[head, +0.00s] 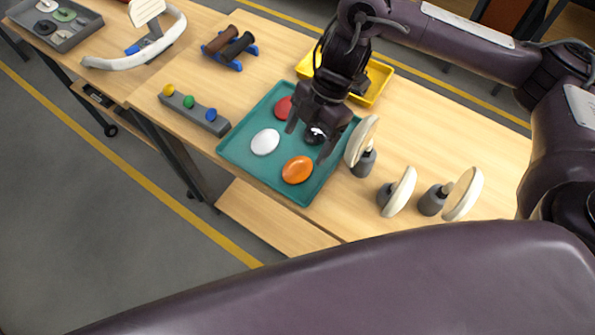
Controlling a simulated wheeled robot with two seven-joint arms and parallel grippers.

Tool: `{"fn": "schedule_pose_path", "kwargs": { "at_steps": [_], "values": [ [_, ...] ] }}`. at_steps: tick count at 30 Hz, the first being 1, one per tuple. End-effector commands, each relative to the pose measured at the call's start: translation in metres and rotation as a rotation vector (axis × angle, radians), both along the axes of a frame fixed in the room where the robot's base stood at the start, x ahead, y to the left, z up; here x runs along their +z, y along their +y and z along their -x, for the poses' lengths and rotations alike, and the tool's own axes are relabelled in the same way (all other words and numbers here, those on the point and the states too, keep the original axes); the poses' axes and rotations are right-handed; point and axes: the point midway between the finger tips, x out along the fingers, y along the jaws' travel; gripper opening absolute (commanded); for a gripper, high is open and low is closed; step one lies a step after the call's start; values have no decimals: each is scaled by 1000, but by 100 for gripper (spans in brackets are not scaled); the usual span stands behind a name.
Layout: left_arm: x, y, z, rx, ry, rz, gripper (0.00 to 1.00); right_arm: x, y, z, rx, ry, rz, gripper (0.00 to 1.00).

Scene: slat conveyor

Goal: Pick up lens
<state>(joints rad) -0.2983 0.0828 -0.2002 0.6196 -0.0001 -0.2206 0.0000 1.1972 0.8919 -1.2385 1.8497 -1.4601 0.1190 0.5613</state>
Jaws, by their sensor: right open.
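Several oval lenses lie on a teal tray (236,148). A white lens (265,142) is at its left, an orange lens (297,170) at its front, and a red lens (283,107) at its back, partly covered by my gripper. My right gripper (307,141) points down over the tray's right half, its fingers open. My left gripper is out of view.
Several cream discs on dark grey stands (400,191) are right of the tray. A yellow tray (378,83) is behind my gripper. A grey bar with coloured knobs (195,110) and a blue rack with dark rolls (229,49) stand left. Bare wood (440,130) lies at the right.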

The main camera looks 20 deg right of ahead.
Motion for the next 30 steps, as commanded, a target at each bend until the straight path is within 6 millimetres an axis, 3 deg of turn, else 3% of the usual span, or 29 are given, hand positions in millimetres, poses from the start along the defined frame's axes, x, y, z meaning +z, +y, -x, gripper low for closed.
{"fn": "schedule_pose_path", "kwargs": {
  "at_steps": [18,27,30],
  "values": [
    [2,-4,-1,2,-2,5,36,-63,17,11,-1,4,-1,79],
    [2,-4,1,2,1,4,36,-68,19,11,-1,1,-1,79],
    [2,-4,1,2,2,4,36,-68,19,11,-1,1,-1,68]
  ]
}}
